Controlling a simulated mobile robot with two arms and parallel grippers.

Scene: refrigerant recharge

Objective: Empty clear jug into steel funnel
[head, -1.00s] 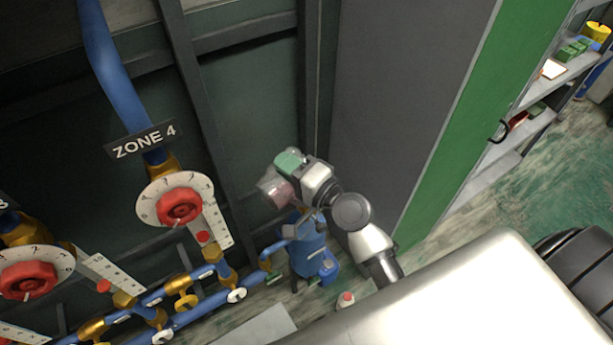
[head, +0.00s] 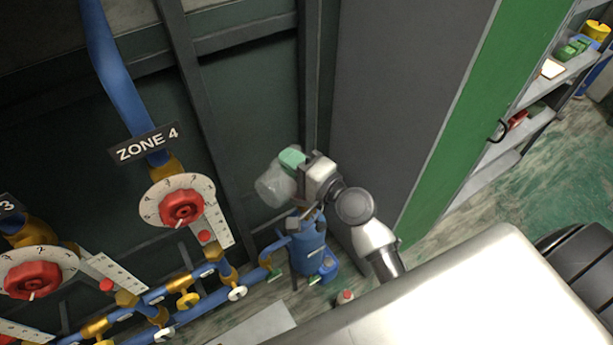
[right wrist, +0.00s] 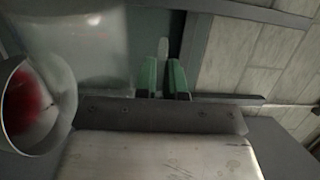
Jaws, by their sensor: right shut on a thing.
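My right gripper (head: 291,160), with green fingers, is shut on the clear jug (head: 270,188) and holds it tilted above the blue tank (head: 307,252). The jug looks clear, with no pink showing in the head view. In the right wrist view, the green fingers (right wrist: 165,78) close on the jug's handle, and the jug's see-through body (right wrist: 85,40) fills the upper left. The steel funnel (right wrist: 68,98) shows at the left edge there, with red liquid inside, close to the jug. In the head view, I cannot make out the funnel clearly. My left gripper is not in view.
Blue pipes (head: 205,290) with brass fittings and red dials (head: 182,209) line the wall to the left. A grey panel (head: 400,110) stands behind my right arm. A small bottle with a red cap (head: 345,296) stands on the floor. Shelves (head: 540,120) are at the right.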

